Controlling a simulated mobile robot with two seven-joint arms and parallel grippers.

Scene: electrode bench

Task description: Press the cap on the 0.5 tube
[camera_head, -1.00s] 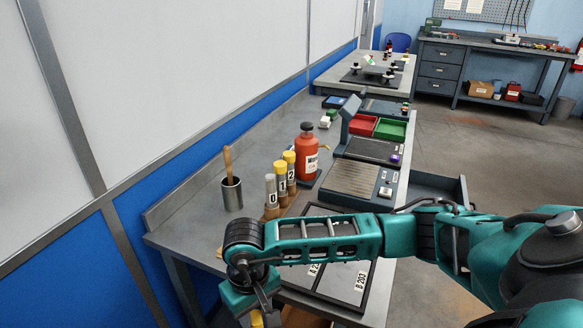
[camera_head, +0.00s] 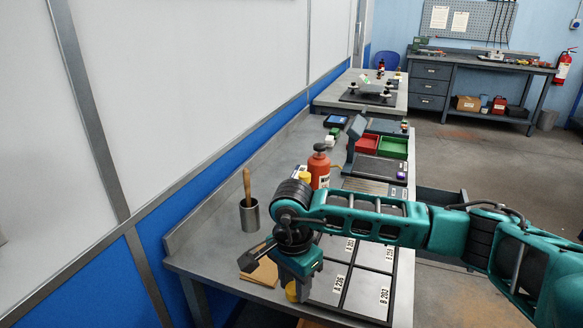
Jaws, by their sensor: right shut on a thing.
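My right gripper (camera_head: 294,284) is low over the front of the bench, shut on a small yellow thing that looks like a cap (camera_head: 291,292). The jaws are mostly hidden under my wrist. My right arm covers the row of labelled tubes. Only a yellow top (camera_head: 305,176) shows above it, just left of the red bottle. The 0.5 tube cannot be made out, so I cannot tell how its top stands. My left gripper is out of view.
A metal cup (camera_head: 249,216) with a wooden-handled tool stands left of my wrist. A red bottle (camera_head: 319,168) stands behind my arm. A labelled tray (camera_head: 367,293) lies to the right of my gripper. A flat brown piece (camera_head: 264,273) lies near the bench's left edge.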

